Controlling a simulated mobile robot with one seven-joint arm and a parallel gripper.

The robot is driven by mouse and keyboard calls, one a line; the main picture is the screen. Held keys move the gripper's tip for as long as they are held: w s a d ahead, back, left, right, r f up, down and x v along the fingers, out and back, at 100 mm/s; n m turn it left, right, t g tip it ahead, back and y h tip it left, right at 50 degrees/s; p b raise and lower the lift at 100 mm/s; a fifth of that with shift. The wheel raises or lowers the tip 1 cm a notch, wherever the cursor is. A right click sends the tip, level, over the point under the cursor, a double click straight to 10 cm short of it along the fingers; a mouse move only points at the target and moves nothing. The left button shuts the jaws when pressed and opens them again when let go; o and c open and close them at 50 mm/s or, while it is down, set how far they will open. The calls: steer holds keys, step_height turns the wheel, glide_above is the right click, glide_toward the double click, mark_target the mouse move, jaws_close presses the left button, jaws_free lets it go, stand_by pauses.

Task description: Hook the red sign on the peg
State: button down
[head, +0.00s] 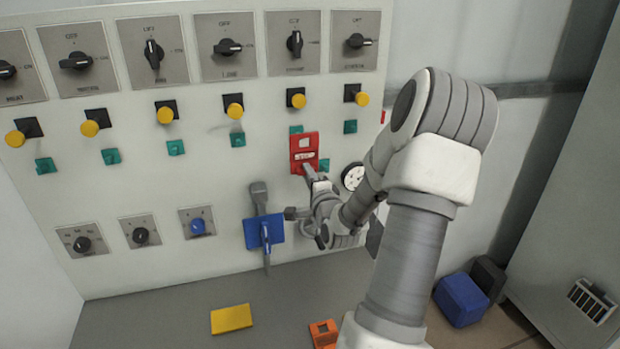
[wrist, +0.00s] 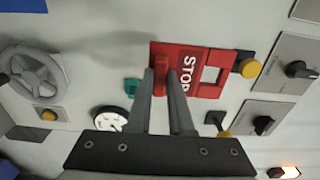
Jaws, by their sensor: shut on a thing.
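The red sign (head: 303,142), marked STOP and with a square window, is close in front of the control panel's right part. It also shows in the wrist view (wrist: 200,60), lying sideways there. My gripper (head: 309,174) is shut on the sign's end opposite the window, and its two fingers show in the wrist view (wrist: 160,78). I cannot tell whether the sign touches the panel. No peg stands out clearly. Small green pieces run in a row across the panel, and one (head: 296,129) shows just above the sign; the sign may hide a peg.
Yellow buttons (head: 235,110) and black rotary switches (head: 228,47) are above and beside the sign. A round gauge (head: 352,177) and a grey lever over a blue plate (head: 251,236) are nearby. A yellow block (head: 231,319) and an orange block (head: 322,333) lie below.

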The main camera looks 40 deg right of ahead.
steer(key=f+b+x, duration=0.1)
steer(key=x, duration=0.5)
stand_by(0.7)
steer(key=shift+w, duration=0.2)
stand_by(0.4)
steer(key=c, duration=0.7)
jaws_free()
steer(key=shift+c, duration=0.2)
steer(key=shift+s, duration=0.1)
steer(key=b+v, duration=0.3)
steer(key=v, duration=1.4)
